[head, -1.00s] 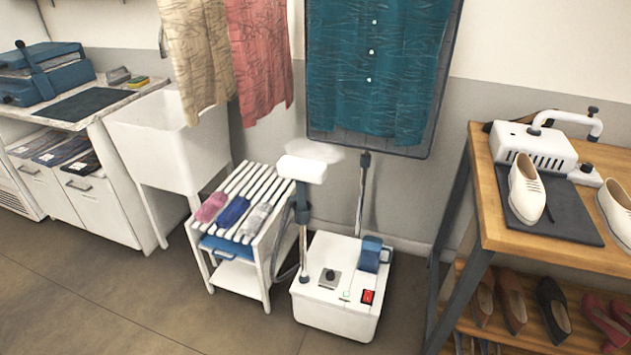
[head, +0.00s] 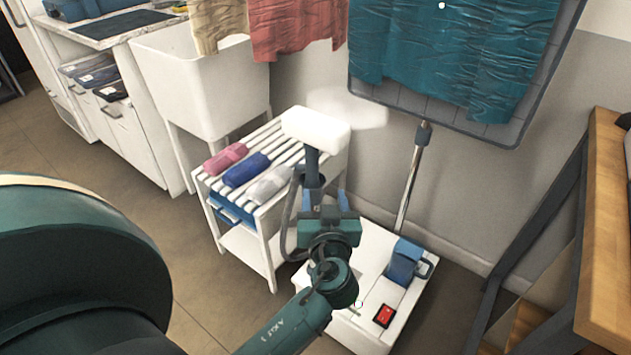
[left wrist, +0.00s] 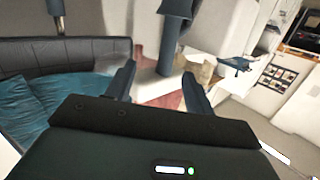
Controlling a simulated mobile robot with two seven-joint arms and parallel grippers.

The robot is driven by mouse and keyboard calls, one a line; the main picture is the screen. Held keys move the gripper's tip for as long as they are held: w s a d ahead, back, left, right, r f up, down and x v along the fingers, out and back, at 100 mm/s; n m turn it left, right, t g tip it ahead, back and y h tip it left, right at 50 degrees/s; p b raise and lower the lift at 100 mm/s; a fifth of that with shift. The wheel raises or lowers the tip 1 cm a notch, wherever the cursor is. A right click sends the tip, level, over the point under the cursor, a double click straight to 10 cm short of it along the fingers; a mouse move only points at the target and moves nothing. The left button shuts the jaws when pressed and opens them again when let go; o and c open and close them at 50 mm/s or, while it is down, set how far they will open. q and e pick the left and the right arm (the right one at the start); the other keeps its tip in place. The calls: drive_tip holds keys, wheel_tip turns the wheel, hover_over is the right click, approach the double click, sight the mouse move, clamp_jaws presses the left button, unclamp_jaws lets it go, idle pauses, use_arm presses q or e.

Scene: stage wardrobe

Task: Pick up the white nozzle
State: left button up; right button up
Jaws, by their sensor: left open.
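The white nozzle (head: 316,130) is a rounded white block on top of a dark blue handle (head: 312,165), upright above the white steamer box (head: 370,250). My left gripper (head: 322,195) is open just below the nozzle, by the handle. I cannot tell whether the fingers touch the handle. My right gripper is not in view.
A white slatted rack (head: 275,140) with rolled pink, blue and grey cloths stands left of the steamer. A wooden table (head: 608,220) stands at the right. A pale haze shows beside the nozzle.

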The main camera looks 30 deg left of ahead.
sight(313, 157)
use_arm(q)
drive_tip(key=w+a, duration=0.2)
drive_tip(key=w+a+r+n+y, duration=0.1)
drive_tip(key=w+a+r+y, duration=0.1)
drive_tip(key=w+a, duration=0.1)
drive_tip(key=shift+w+a+n, duration=0.35)
drive_tip(key=shift+n, duration=0.05)
drive_tip(key=shift+f+p+x, duration=0.2)
drive_tip(key=shift+p+x, duration=0.1)
drive_tip(key=shift+x, duration=1.15)
drive_tip(key=shift+f+p+x, duration=0.15)
drive_tip(key=shift+p+x, duration=0.15)
drive_tip(key=shift+x, duration=1.2)
drive_tip(key=shift+c, duration=0.2)
drive_tip(key=shift+r, duration=0.1)
clamp_jaws()
